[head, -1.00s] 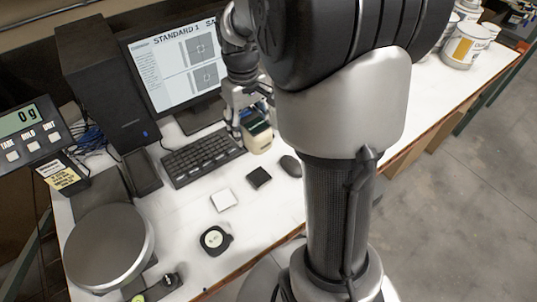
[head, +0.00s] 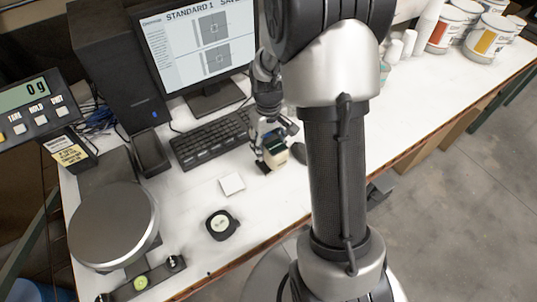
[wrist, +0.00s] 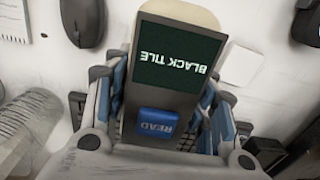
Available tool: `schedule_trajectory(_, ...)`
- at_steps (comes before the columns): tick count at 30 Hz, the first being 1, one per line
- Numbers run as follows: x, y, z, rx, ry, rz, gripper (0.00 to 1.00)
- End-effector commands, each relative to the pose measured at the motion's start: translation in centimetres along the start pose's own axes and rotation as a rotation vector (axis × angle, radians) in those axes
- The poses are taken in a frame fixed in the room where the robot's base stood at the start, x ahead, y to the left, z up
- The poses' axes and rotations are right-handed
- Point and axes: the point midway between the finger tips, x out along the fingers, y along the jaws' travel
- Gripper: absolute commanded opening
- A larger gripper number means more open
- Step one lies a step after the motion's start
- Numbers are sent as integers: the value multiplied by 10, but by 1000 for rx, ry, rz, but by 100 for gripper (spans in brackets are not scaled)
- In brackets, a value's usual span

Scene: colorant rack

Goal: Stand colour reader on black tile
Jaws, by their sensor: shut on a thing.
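The colour reader (head: 275,154) is a cream and dark handheld device. My gripper (head: 268,146) is shut on it, with a finger on each side of its body. In the wrist view the reader (wrist: 180,62) has a dark green screen reading "BLACK TILE", upside down, and a blue READ button. The black tile is mostly or wholly hidden under the reader and gripper; a dark edge (head: 262,167) shows at the reader's lower left. I cannot tell whether the reader touches the tile. The white tile (head: 232,184) lies to the lower left, apart from the reader.
The keyboard (head: 210,140) lies left of my gripper. The mouse (head: 299,151) is close on the right, partly behind my arm. Paint cans (head: 490,38) stand at the far right.

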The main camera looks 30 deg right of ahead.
Motion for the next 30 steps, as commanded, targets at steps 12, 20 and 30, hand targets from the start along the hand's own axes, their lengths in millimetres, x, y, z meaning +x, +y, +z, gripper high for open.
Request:
schedule_trajectory(12,43,0,0,0,0,0,0)
schedule_trajectory(20,43,0,-1,0,2,1,0)
schedule_trajectory(30,46,0,0,0,0,0,65)
